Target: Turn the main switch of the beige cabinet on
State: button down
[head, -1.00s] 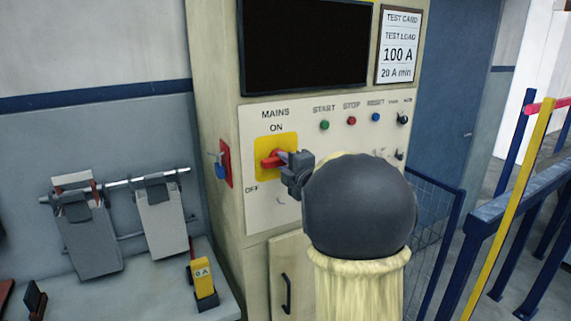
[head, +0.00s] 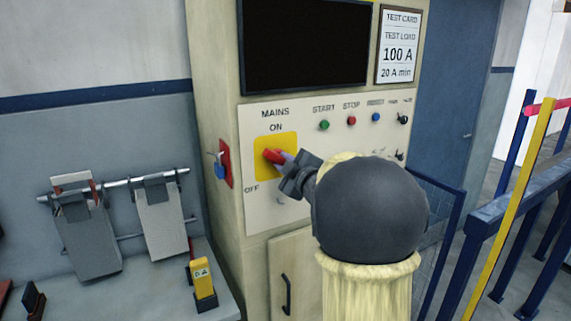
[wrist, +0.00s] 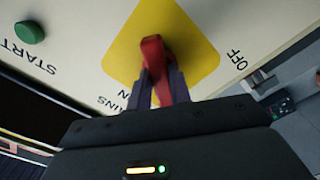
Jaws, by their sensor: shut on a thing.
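The beige cabinet (head: 255,220) stands in the middle of the head view. Its main switch is a red handle (head: 273,156) on a yellow square plate (head: 262,146), with ON printed above and OFF at lower left. My gripper (head: 284,161) reaches it from the right and is shut on the handle. In the wrist view the red handle (wrist: 153,52) sits between the two fingers (wrist: 160,90) on the yellow plate (wrist: 195,60). The handle slants in the head view, its upper end to the left. My wrist and fingers hide part of it.
Green, red and blue buttons (head: 351,120) and small black knobs sit right of the switch. A red plate with a blue padlock (head: 220,168) is on the cabinet's left side. A blue and yellow railing (head: 500,200) stands at right.

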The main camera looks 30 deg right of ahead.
jog(key=m+p, duration=0.1)
jog(key=m, duration=0.4)
jog(key=shift+r+m, duration=0.1)
jog(key=shift+m, duration=0.2)
jog(key=m+p, duration=0.2)
jog(key=m, duration=0.3)
jog(key=shift+m, duration=0.3)
jog(key=c, duration=1.3)
grip_release()
jog(key=shift+s, duration=0.1)
jog(key=s+b, duration=0.1)
jog(key=s, duration=0.4)
jog(key=s+b, duration=0.1)
jog(key=s, duration=0.5)
jog(key=s+b, duration=0.2)
jog(key=s, duration=0.4)
jog(key=shift+s+d, duration=0.1)
jog(key=shift+d, duration=0.15)
